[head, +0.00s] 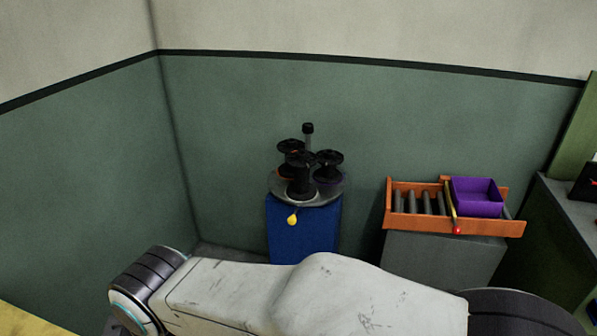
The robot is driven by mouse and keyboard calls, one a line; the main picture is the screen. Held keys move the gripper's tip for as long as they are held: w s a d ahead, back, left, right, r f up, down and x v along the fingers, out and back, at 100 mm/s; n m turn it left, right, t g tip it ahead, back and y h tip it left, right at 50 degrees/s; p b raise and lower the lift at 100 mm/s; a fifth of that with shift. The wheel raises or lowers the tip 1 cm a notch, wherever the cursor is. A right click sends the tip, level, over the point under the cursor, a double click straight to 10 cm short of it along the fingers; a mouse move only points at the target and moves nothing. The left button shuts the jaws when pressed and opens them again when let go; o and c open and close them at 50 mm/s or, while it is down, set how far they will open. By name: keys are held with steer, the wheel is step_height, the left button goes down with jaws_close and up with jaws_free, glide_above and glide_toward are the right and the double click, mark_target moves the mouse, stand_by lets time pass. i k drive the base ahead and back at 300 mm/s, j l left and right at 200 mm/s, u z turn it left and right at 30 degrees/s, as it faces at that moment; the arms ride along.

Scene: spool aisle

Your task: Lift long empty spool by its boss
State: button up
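Several black spools stand close together on a round grey turntable (333,197) on top of a blue pedestal (304,230). The front spool (301,176) looks taller than the right spool (327,164). Another spool (291,147) stands at the back left, partly hidden. An upright grey post with a black cap (308,128) rises behind them. Which spool is the long empty one, and where its boss is, I cannot tell at this size. My gripper is out of view; only my pale arm link crosses the bottom, apart from the spools in the picture.
To the right, an orange tray (490,227) with dark rollers, a purple bin (477,207) and a red-tipped stick sits on a grey cabinet (440,262). Green walls meet behind and left of the pedestal.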

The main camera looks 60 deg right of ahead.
mark_target(301, 160)
steer(key=z, duration=2.15)
steer(key=i+l+u, duration=0.3)
steer(key=i+j+u, duration=0.1)
steer(key=i+u, duration=0.25)
steer(key=i+l+u, duration=0.1)
steer(key=i+u, duration=0.3)
steer(key=i, duration=0.15)
steer(key=i+l+u, duration=0.15)
steer(key=i+u, duration=0.2)
steer(key=i, duration=0.15)
steer(key=i+u, duration=0.35)
steer(key=i, duration=0.15)
